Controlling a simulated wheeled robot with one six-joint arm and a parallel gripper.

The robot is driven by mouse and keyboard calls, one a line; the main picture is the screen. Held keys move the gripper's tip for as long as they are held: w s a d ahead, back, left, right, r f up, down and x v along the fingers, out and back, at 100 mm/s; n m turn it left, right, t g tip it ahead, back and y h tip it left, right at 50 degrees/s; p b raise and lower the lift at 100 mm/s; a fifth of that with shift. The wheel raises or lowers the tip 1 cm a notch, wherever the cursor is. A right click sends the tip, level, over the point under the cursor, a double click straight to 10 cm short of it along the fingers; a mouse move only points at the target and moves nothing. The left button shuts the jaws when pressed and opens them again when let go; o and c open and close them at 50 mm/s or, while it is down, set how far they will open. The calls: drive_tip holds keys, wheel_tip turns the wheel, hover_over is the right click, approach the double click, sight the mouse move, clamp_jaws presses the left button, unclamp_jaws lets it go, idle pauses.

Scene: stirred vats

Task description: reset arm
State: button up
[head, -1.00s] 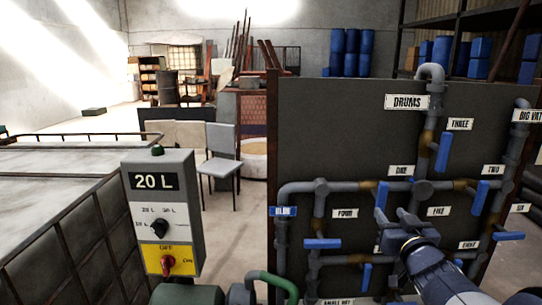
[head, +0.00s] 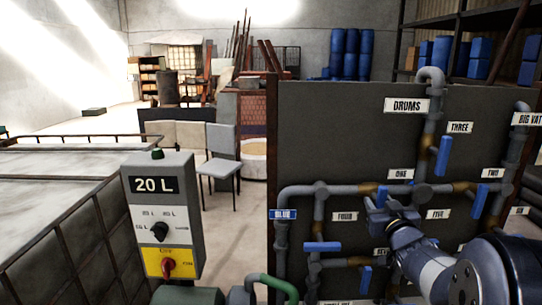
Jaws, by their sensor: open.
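My gripper (head: 387,212) is in the lower right of the head view, at the end of my arm in front of the dark valve panel (head: 330,130). Its jaws are open, and I see nothing held between them. The pipes near the labels FOUR (head: 345,216) and FIVE (head: 437,214) are behind it. I cannot tell how far the gripper is from the pipes. My arm hides part of the panel's lower right, including some valves and labels.
A grey control box (head: 188,215) reading 20 L, with a black knob (head: 160,231) and a red switch (head: 169,266), stands left of the panel. A large caged tank (head: 50,195) fills the left. Blue valve handles (head: 443,155) stick out from the pipes. Chairs (head: 221,165) stand behind.

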drive_tip(key=shift+s+f+n+b, duration=0.2)
drive_tip(key=shift+n+b, duration=0.35)
drive_tip(key=shift+n, duration=0.55)
drive_tip(key=shift+n+b, duration=0.65)
drive_tip(key=shift+n, duration=0.35)
drive_tip(key=n+b, duration=0.2)
drive_tip(key=n, duration=0.2)
drive_tip(key=shift+r, duration=0.2)
